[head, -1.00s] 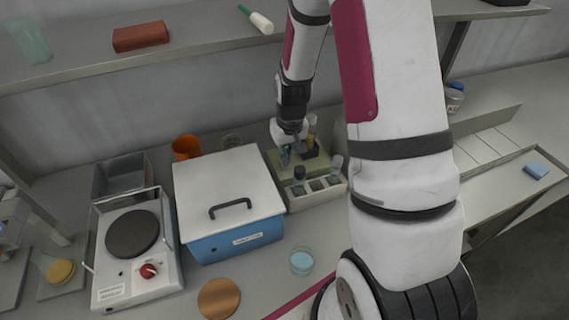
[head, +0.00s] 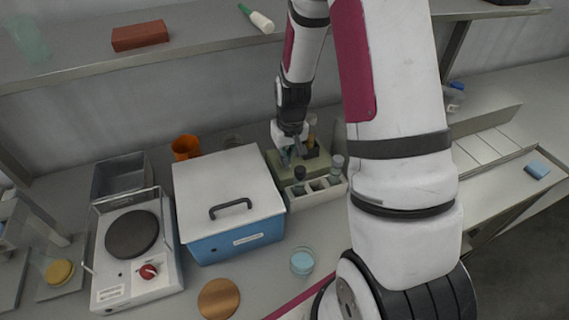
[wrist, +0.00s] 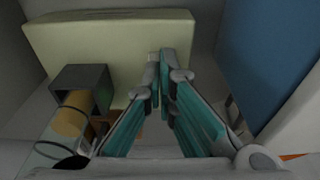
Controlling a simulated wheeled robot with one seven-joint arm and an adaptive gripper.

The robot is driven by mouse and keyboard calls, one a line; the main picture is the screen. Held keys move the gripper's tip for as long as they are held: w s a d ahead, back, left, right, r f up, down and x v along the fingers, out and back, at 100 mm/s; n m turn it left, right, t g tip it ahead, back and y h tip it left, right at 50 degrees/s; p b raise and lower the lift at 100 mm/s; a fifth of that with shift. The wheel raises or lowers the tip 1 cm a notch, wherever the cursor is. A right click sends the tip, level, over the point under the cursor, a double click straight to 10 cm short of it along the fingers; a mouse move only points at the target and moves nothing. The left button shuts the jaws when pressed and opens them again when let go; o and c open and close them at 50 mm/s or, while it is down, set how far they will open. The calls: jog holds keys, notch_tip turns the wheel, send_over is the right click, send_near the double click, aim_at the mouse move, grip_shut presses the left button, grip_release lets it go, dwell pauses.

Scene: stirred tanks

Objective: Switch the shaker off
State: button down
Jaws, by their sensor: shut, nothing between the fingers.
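The shaker (head: 280,166) is a pale cream-green box at the back of the bench, partly hidden by my gripper and arm. In the wrist view its cream body (wrist: 100,42) fills the upper left. A dark square holder (wrist: 82,80) on it carries a tube with amber contents (wrist: 70,117). My gripper (head: 291,160) is low over the shaker's left part. In the wrist view my gripper (wrist: 162,60) is shut and empty, its fingertips overlapping the shaker body; contact cannot be told. No switch can be made out.
A blue bath with a white lid (head: 228,185) stands close left of the shaker; its blue side (wrist: 265,60) is right in the wrist view. A white rack with bottles (head: 318,193) stands directly in front. An orange cup (head: 186,147) is behind left. A shelf (head: 200,52) runs above.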

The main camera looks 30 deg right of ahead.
jog(key=shift+f, duration=0.7)
dwell(0.3)
jog(key=shift+r, duration=0.1)
jog(key=shift+r+p, duration=1.3)
jog(key=shift+r, duration=2.1)
jog(key=shift+r, duration=0.1)
jog(key=s+a+r+n+t, duration=0.1)
jog(key=s+a+r, duration=0.25)
jog(key=r, duration=0.55)
jog(key=s+a+r+t, duration=0.1)
jog(key=s+a+r, duration=0.25)
jog(key=r, duration=0.55)
jog(key=s+a+r+t, duration=0.1)
jog(key=s+a+r, duration=0.2)
jog(key=s+r, duration=0.2)
jog(key=s+a+r+n, duration=0.1)
jog(key=s+a+r, duration=0.2)
jog(key=s, duration=0.7)
jog(key=shift+s+r+t, duration=0.4)
jog(key=shift+r, duration=0.55)
